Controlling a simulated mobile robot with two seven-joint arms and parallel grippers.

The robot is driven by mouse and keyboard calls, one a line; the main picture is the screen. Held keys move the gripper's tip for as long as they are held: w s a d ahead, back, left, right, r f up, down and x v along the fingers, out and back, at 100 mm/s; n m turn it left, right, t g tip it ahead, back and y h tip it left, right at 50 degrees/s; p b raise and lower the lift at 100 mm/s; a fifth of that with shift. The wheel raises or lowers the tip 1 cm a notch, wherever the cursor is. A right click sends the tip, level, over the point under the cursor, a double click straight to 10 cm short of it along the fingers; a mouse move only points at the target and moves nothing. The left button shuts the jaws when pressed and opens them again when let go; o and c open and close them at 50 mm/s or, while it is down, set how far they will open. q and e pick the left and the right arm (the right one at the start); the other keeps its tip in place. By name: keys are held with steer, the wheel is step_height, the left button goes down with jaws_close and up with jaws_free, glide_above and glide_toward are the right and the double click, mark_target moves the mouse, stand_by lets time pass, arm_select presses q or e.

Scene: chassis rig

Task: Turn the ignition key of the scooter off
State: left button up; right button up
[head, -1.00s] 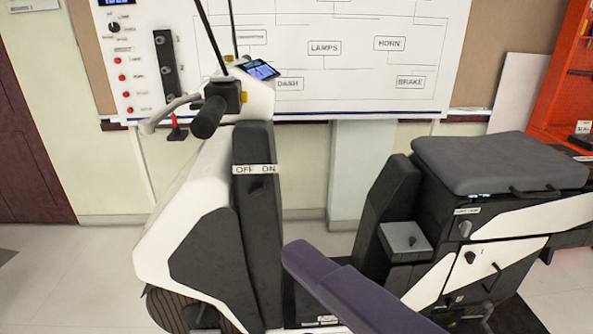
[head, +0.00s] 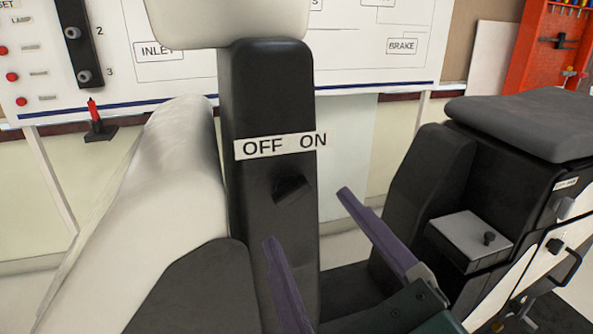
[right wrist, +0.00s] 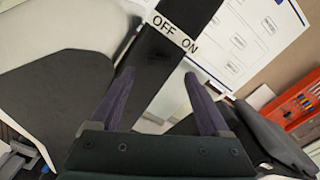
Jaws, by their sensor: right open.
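The scooter's black front column (head: 268,95) stands upright in the head view, with a white OFF/ON label (head: 281,146) across it. The dark ignition key (head: 291,190) sticks out just below the label; it looks slanted, but black on black makes its exact setting hard to read. My right gripper (head: 306,215) is open and empty, its two purple fingers spread in front of the column, one tip lower left of the key and the other to its right, apart from it. In the right wrist view the label (right wrist: 175,33) lies beyond the open fingers; I cannot make out the key there. My left gripper is out of view.
The white front shield (head: 165,185) is left of the column. The grey seat (head: 525,120) and a box with a small black knob (head: 489,238) are at right. A wall board (head: 385,75) stands behind. Open space lies between column and seat.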

mark_target(295, 196)
steer(key=x, duration=0.5)
steer(key=shift+w+a, duration=0.15)
steer(key=shift+w, duration=0.05)
jaws_close()
stand_by(0.4)
